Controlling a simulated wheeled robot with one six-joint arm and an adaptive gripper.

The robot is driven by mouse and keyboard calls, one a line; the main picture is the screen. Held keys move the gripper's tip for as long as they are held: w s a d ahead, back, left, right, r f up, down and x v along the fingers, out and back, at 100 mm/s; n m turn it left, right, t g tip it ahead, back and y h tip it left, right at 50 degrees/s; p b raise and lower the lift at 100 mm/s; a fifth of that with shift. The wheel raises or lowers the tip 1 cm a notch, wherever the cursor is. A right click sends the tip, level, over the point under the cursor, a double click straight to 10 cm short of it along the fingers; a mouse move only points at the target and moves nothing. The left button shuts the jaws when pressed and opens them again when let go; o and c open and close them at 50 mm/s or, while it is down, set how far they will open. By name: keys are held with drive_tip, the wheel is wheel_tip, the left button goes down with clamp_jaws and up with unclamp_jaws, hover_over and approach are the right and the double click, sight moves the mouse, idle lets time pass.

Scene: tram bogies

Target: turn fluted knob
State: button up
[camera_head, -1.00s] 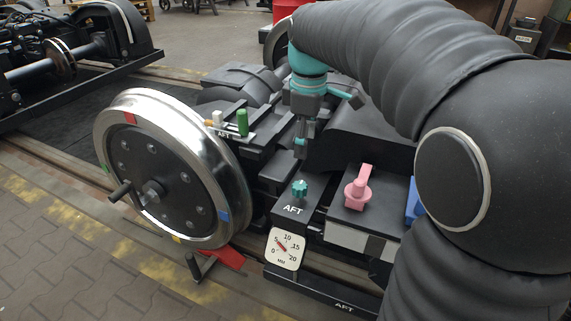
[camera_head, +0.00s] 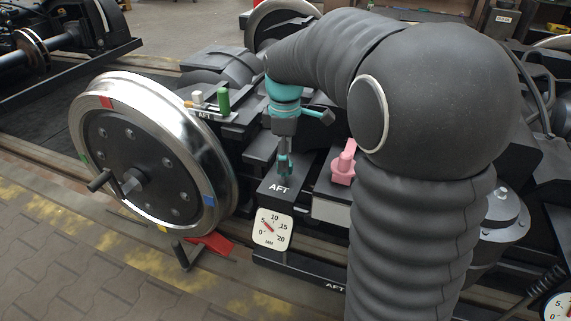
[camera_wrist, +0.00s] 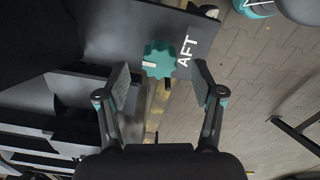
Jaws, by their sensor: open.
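The teal fluted knob (camera_wrist: 158,60) sits on a black box beside the white letters AFT, in the wrist view. It has a light pointer mark on its left side. My gripper (camera_wrist: 160,80) is open, with one finger on each side of the knob as seen from the wrist; whether the fingers touch it I cannot tell. In the head view my gripper (camera_head: 285,165) points down over the AFT box (camera_head: 277,200) and hides most of the knob. A white dial gauge (camera_head: 272,229) with a red needle stands on the front of the box below.
A pink knob (camera_head: 344,165) is to the right of the gripper, partly behind my arm. A large steel wheel (camera_head: 150,155) stands at the left, with a red handle piece (camera_head: 210,244) by its foot. Green and white levers (camera_head: 223,99) stand behind. Paved floor is open at lower left.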

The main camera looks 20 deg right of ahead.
drive_tip(key=shift+f, duration=1.25)
drive_tip(key=c, duration=1.1)
drive_tip(key=shift+c, duration=0.2)
